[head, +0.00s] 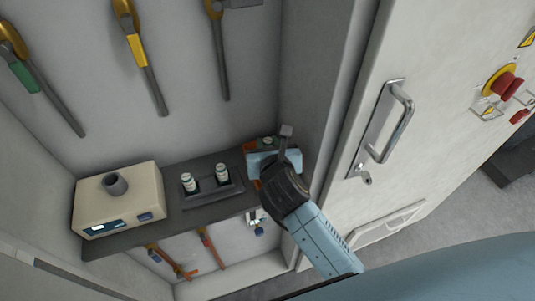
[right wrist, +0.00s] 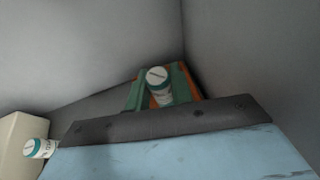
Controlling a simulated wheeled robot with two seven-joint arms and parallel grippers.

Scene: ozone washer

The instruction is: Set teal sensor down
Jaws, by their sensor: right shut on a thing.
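My right gripper (head: 270,152) reaches in from the lower right to the right end of the dark shelf (head: 174,219). In the right wrist view its two green fingers (right wrist: 160,92) are shut on the teal sensor (right wrist: 157,76), a small white cylinder with a teal band. The sensor stands roughly upright between them. Behind and below it is an orange holder (right wrist: 188,79), mostly hidden; its edge also shows in the head view (head: 248,148). I cannot tell whether the sensor touches the holder. My left gripper is not in view.
A dark tray (head: 211,197) with two similar white-and-teal cylinders stands mid-shelf. A beige device (head: 120,199) with a grey cup is at the left. Tools hang on the back wall. The cabinet side wall (head: 318,90) is close to my right gripper.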

